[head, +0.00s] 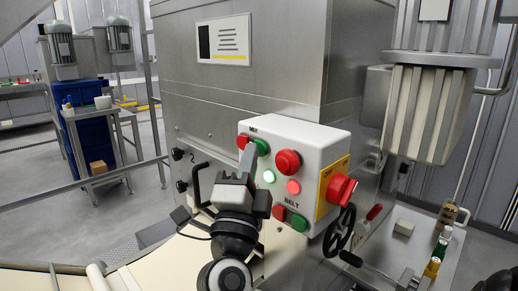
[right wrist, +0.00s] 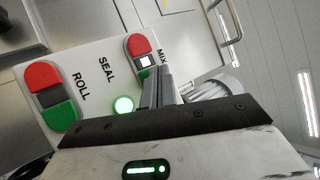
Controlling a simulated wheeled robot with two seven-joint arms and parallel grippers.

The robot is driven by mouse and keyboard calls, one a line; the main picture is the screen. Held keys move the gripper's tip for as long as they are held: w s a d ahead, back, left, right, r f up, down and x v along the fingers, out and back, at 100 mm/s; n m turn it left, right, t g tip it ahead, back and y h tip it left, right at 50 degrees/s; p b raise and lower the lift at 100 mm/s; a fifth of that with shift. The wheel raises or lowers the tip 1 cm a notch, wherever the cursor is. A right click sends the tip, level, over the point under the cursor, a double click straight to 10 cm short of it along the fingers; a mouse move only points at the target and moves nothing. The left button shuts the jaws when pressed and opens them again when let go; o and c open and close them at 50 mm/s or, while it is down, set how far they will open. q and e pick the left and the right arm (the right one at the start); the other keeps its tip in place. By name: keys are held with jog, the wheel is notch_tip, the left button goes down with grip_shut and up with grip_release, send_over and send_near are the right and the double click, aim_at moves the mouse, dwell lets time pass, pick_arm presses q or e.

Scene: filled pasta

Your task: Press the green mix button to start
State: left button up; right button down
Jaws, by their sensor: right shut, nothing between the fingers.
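A pale control box (head: 310,140) carries a red and a green button under the label MIX. The green mix button (head: 262,147) sits right of the red mix button (head: 243,143). My right gripper (head: 248,158) is shut and empty, its fingertips at the mix pair. In the right wrist view the gripper tips (right wrist: 160,85) overlap the green mix button (right wrist: 145,73), which is partly hidden; the red mix button (right wrist: 138,43) is clear. I cannot tell whether the tips touch the green button. My left gripper is not in view.
A red mushroom button (head: 288,162), a lit green lamp (head: 269,176), a red lamp (head: 293,187) and the BELT buttons (head: 290,217) are close by. A red rotary switch (head: 341,189) and black handwheel (head: 339,231) stick out at the right. A black handle (head: 197,184) is left.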

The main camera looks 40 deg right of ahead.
jog(key=shift+s+a, duration=0.1)
jog(key=shift+a, duration=0.5)
jog(key=shift+s+a, duration=0.2)
jog(key=shift+a, duration=2.3)
